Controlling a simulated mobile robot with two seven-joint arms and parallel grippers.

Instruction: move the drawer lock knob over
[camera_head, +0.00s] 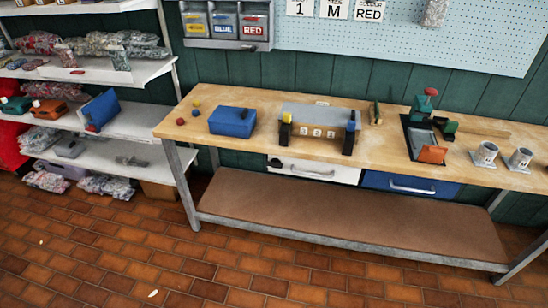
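Two drawers hang under the wooden workbench top. The white drawer (330,175) has a grey bar handle, and the blue drawer (438,190) to its right has a similar handle. Both look shut. A small dark knob-like part (274,162) sits at the upper left of the white drawer, with a bit of yellow beside it. It may be the lock knob, but it is too small to tell which way it is set. Neither of my grippers is in view.
On the workbench (230,98) stand a blue box (232,121), a grey device with number tiles (318,122), a green and orange tool (430,130) and two grey cups. A lower shelf (350,215) runs beneath. Loaded shelves stand left.

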